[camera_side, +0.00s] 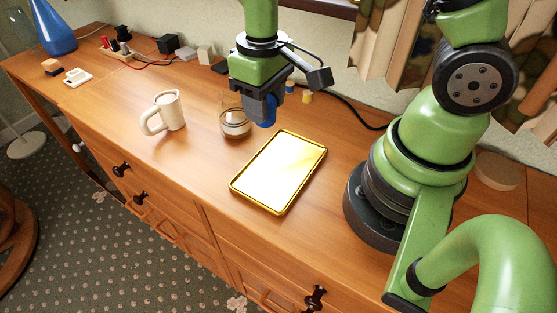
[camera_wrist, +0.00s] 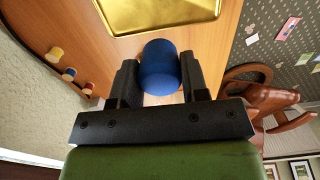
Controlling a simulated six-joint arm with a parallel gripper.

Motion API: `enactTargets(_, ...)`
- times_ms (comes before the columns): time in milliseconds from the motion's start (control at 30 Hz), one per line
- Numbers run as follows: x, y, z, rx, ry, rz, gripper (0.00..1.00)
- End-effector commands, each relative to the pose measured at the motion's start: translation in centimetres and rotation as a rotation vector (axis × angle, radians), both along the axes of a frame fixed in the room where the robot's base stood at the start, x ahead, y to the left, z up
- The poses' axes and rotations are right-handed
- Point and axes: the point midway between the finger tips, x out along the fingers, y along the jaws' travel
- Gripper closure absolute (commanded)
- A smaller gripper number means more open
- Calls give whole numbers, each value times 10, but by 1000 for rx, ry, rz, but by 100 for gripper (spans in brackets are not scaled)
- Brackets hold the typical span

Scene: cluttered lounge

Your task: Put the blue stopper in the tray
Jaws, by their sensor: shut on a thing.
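The blue stopper (camera_wrist: 159,66) is a short, rounded cylinder held between the two dark fingers of my gripper (camera_wrist: 159,84) in the wrist view. In the side view, my gripper (camera_side: 266,108) points down with the blue stopper (camera_side: 267,121) at its tips, above the wooden top. The tray (camera_side: 279,172) is gold, rectangular and shallow with a raised rim, and looks empty. It lies to the right of and nearer than the gripper in the side view. Its gold surface also shows at the top of the wrist view (camera_wrist: 160,12). The stopper is apart from the tray.
A clear glass vessel (camera_side: 235,124) stands close to the left of my gripper. A white mug (camera_side: 166,113) is further left.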

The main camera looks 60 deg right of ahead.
Motion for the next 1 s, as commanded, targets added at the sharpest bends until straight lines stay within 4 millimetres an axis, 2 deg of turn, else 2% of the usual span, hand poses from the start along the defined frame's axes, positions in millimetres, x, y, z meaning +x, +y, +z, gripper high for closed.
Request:
enactTargets(233,-4,0,-43,-1,9,0,82)
enactTargets(467,-3,0,-63,0,5,0,82)
enactTargets(700,-3,0,-94,0,5,-1,82)
enactTargets(1000,-2,0,-98,-1,1,0,82)
